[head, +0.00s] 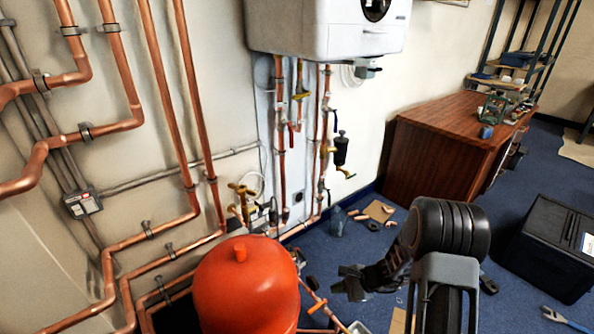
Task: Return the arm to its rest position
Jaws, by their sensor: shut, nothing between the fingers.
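My arm rises from the bottom of the head view, with its thick black joint to the right of the red tank (245,285). The forearm and wrist reach left and away from me. My gripper (349,283) is at the end, small and dark, over the blue floor just right of the tank. Its fingers look shut with nothing held. The fingertips are small, and their gap to the pipes behind is hard to judge.
Copper pipes (125,75) run along the left wall. A white boiler (330,28) hangs above valves and pipes. A wooden cabinet (435,155) stands at the back right, a black box (550,245) at the right. Pliers (565,319) and small parts lie on the floor.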

